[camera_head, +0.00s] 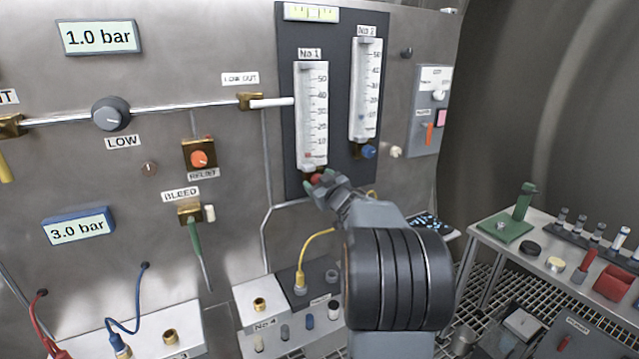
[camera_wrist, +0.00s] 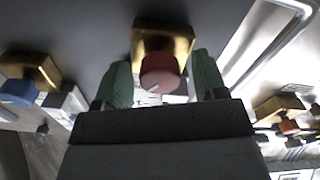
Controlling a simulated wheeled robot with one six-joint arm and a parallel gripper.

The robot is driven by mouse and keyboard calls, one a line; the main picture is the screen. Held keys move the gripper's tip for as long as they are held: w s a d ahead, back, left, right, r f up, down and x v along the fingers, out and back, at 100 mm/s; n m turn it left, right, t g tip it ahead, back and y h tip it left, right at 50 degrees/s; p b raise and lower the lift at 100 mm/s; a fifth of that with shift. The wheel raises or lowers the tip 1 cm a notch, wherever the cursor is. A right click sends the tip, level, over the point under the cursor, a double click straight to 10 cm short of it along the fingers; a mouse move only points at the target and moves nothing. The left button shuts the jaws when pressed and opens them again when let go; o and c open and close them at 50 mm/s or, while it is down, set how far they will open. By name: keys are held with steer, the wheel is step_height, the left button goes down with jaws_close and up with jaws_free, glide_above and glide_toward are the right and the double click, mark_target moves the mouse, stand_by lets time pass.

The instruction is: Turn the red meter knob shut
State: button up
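The red meter knob (camera_head: 317,179) sits at the foot of the No.1 flow meter (camera_head: 311,110) on the dark panel. In the wrist view the red knob (camera_wrist: 160,72) shows with a pale mark on its face, in front of a brass block (camera_wrist: 163,40). My gripper (camera_head: 326,183) is at the knob. In the wrist view my gripper's green fingers (camera_wrist: 162,80) stand on either side of the knob, with a small gap visible on each side. The gripper looks open around the knob. The No.1 meter's red float is low in its tube.
The No.2 meter (camera_head: 364,92) with its blue knob (camera_head: 369,151) is close on the right; the blue knob (camera_wrist: 18,92) is at left in the wrist view. A grey pipe (camera_head: 268,215) runs left of the panel. A bench (camera_head: 541,252) with tools stands at right.

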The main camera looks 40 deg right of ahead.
steer(key=c, duration=0.9)
steer(key=shift+f, duration=0.1)
steer(key=n+b, duration=0.2)
steer(key=shift+n, duration=0.4)
steer(key=shift+n+b, duration=1.45)
steer(key=shift+n, duration=0.75)
steer(key=o, duration=0.9)
